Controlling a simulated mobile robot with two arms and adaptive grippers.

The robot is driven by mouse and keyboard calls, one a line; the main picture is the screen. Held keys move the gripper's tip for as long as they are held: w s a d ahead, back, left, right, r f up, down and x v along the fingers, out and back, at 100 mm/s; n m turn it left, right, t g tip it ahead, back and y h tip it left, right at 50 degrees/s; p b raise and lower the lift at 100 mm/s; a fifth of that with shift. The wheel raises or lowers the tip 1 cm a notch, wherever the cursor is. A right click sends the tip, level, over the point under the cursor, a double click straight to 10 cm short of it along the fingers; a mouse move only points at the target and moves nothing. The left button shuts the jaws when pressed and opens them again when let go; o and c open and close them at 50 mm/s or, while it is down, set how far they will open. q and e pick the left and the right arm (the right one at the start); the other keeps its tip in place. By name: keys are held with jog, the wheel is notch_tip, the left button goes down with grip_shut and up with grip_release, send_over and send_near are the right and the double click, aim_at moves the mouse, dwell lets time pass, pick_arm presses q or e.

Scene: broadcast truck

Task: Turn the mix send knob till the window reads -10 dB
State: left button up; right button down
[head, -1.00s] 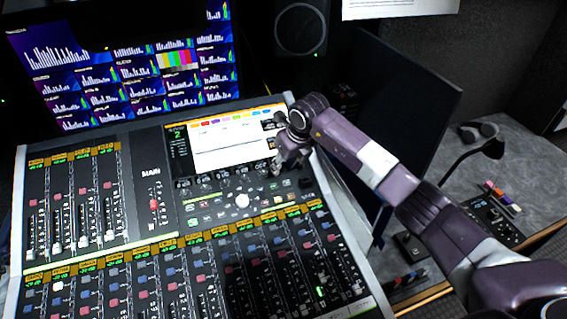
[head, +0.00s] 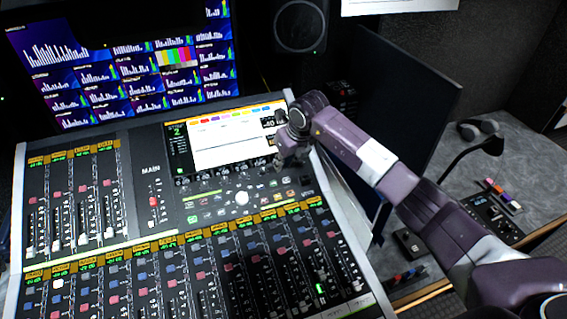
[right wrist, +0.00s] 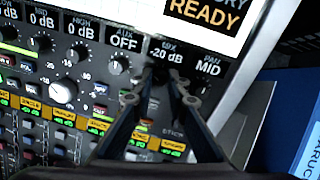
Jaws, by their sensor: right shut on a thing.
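My right gripper (head: 285,158) is at the right end of the knob row below the console's screen. In the right wrist view its fingertips (right wrist: 160,78) are shut on the small dark knob under the window (right wrist: 166,54) that reads -20 dB. The fingers hide most of this knob. The window's small heading is hard to read. To its left is a window reading OFF (right wrist: 124,40), with a free knob (right wrist: 117,66) below it. To its right is a window reading MID (right wrist: 208,67). My left gripper is not in view.
The console's faders (head: 150,290) fill its lower part. A dark upright panel (head: 400,110) stands just right of the console, under my right arm. The grey desk (head: 530,165) with headphones (head: 478,130) and a gooseneck microphone (head: 470,150) lies further right.

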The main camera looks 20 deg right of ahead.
jog(key=m+b, duration=0.3)
jog(key=m, duration=0.3)
jog(key=shift+f+t, duration=0.15)
jog(key=shift+t, duration=0.15)
jog(key=shift+s+m+b, duration=0.1)
jog(key=shift+m+b, duration=1.2)
jog(key=shift+m, duration=1.3)
jog(key=c, duration=1.9)
grip_release()
jog(key=shift+r, duration=0.25)
jog(key=v, duration=1.2)
jog(key=shift+s+a+f, duration=0.15)
jog(key=shift+s, duration=0.05)
